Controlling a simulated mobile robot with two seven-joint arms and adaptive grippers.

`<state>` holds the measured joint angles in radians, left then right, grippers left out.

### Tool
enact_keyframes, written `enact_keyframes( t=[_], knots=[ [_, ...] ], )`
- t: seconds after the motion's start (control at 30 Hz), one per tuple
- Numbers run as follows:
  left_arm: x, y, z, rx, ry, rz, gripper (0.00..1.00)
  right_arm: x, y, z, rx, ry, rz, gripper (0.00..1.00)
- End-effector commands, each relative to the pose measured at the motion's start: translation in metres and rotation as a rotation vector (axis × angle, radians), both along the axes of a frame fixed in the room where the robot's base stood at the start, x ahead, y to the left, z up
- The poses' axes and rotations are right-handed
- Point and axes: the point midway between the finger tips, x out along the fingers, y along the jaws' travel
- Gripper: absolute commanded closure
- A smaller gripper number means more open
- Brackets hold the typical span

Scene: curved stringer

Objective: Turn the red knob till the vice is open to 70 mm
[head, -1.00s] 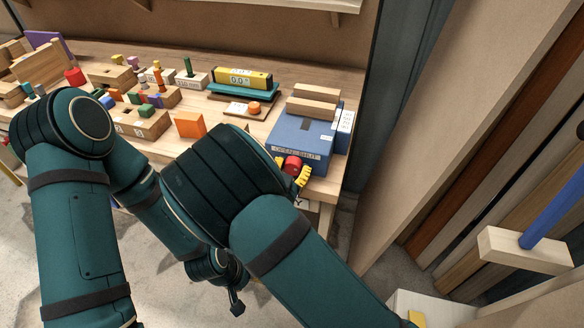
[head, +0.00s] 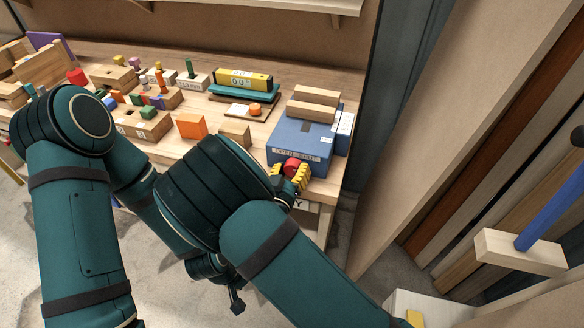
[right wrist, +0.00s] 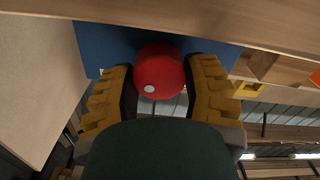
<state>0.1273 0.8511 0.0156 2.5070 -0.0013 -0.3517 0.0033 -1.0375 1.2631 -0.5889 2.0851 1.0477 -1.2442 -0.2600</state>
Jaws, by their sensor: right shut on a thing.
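The blue vice (head: 318,140) stands at the right end of the bench, with two pale wooden jaw bars (head: 315,96) on top, close together. A label on its front begins with "OPEN"; I cannot read the rest. The red knob (head: 291,166) sticks out of its front face. My right gripper (head: 290,172) is shut on the red knob, one yellow finger on either side. In the right wrist view, the knob (right wrist: 159,72), with a white dot at its lower left, sits between the fingertips (right wrist: 158,80). My left gripper (head: 236,296) hangs low before the bench, its fingers unclear.
An orange block (head: 191,126) and a wooden block (head: 235,135) stand left of the vice. A yellow level-like device (head: 243,78) lies behind them. Several small pegs and blocks fill the bench's left side. A wooden panel (head: 440,130) stands close on the right.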

Motion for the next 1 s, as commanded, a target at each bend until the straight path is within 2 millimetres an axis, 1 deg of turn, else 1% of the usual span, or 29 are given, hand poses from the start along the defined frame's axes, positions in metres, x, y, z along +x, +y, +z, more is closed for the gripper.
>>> enact_keyframes(
  t=[0.13,0.33,0.83,0.87,0.9,0.93,0.97,1.0],
  knots=[
    [-0.0007,-0.0002,0.0038,0.000,0.002,-0.001,0.44,0.0001,0.0004,0.0011,-0.075,0.024,0.000,0.87],
    [-0.0012,-0.0001,0.0058,0.000,0.003,-0.001,0.44,0.0002,0.0007,0.0006,-0.138,0.043,0.001,0.87],
    [-0.0013,-0.0002,0.0062,0.000,0.003,-0.001,0.44,0.0003,0.0007,0.0003,-0.158,0.049,0.001,0.87],
    [-0.0013,-0.0002,0.0062,0.000,0.003,-0.001,0.44,0.0003,0.0007,0.0003,-0.158,0.049,0.001,0.45],
    [-0.0013,-0.0002,0.0062,0.000,0.003,-0.001,0.44,0.0003,0.0007,0.0003,-0.158,0.049,0.001,0.31],
    [-0.0013,-0.0002,0.0062,0.000,0.003,-0.001,0.44,0.0003,0.0007,0.0003,-0.158,0.049,0.001,0.21],
    [-0.0013,-0.0002,0.0062,0.000,0.003,-0.001,0.44,0.0003,0.0007,0.0003,-0.158,0.049,0.001,0.19],
    [-0.0013,-0.0002,0.0062,0.000,0.003,-0.001,0.44,0.0003,0.0007,0.0003,-0.158,0.049,0.001,0.19]
  ],
)
